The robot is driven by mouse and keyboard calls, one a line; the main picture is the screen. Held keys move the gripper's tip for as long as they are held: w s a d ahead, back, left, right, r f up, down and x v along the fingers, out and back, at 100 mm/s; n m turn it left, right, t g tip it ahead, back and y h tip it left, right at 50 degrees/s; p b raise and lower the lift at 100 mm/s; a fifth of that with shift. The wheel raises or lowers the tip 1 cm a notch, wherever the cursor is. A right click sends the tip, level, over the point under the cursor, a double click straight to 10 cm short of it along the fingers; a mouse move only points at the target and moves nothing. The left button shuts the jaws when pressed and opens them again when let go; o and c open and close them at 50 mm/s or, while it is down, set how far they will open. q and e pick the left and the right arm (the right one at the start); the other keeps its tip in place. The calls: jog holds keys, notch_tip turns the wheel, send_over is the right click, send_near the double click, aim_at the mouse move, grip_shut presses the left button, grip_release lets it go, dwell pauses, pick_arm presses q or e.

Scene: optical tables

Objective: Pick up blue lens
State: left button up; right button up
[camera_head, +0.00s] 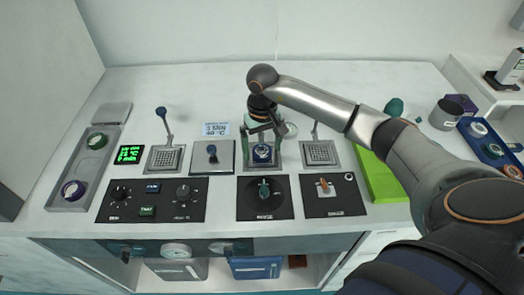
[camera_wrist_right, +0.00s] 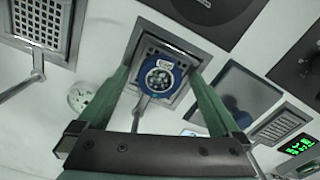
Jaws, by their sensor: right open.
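The blue lens (camera_head: 263,151) is a round blue-rimmed piece sitting on a square grey mount near the middle of the table. In the wrist view the blue lens (camera_wrist_right: 160,77) lies between the two green fingers, with its light-coloured label visible. My right gripper (camera_head: 263,138) reaches over it from the back, pointing down. Its fingers are open, one on each side of the lens. In the wrist view the right gripper (camera_wrist_right: 159,82) shows a gap between each finger and the lens. My left gripper is not in view.
Perforated square plates with upright levers (camera_head: 165,158) (camera_head: 320,152) stand on both sides. Black knob panels (camera_head: 152,212) line the front. A grey tray (camera_head: 78,174) with two round pieces is at left. A green block (camera_head: 383,178), a grey cup (camera_head: 445,113) and a blue tray (camera_head: 489,158) are at right.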

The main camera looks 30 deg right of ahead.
jog(key=c, duration=1.4)
jog(key=shift+r, duration=0.1)
jog(key=shift+c, duration=0.2)
